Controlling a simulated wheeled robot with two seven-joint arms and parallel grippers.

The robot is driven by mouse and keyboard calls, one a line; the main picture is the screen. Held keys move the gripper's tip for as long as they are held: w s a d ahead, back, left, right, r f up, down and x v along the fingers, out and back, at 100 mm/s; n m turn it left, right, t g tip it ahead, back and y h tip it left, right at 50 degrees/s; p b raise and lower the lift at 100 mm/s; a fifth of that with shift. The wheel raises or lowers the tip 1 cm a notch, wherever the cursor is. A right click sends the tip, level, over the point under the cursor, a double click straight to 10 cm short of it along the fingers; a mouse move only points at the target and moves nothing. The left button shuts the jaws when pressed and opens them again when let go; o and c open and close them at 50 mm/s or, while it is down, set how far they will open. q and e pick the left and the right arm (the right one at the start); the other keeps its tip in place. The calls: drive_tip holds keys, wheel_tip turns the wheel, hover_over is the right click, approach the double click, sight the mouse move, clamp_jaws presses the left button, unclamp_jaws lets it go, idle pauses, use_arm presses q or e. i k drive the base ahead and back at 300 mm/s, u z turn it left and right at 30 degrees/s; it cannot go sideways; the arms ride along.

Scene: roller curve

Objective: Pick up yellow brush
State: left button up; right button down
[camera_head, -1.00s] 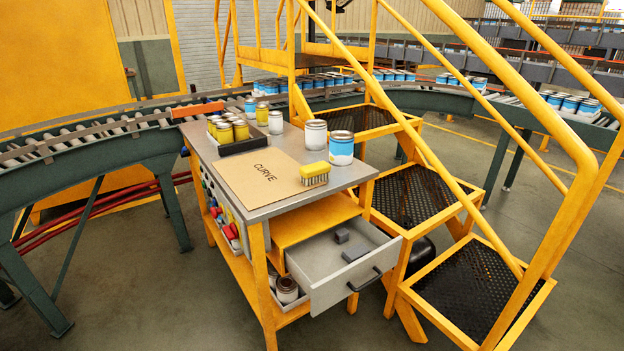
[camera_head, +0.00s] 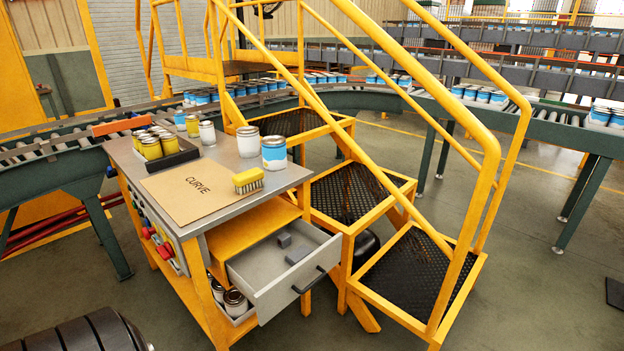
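The yellow brush (camera_head: 248,180) with pale bristles lies on the workbench top (camera_head: 222,156), at the right edge of the brown CURVE board (camera_head: 187,190). It lies near the bench's front right edge, and nothing covers it. Neither gripper shows in the head view. A dark ribbed rounded part, likely mine, is at the bottom left, well apart from the brush.
Cans stand behind the brush, including a blue and white one (camera_head: 274,155). A tray (camera_head: 176,156) holds several yellow cans. An open drawer (camera_head: 280,262) juts from the bench front. Yellow stairs (camera_head: 420,278) stand close on the right. Roller conveyors (camera_head: 50,157) run behind.

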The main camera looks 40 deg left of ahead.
sight(244, 182)
drive_tip(key=z, duration=0.1)
drive_tip(key=i, duration=1.25)
drive_tip(key=u, duration=1.7)
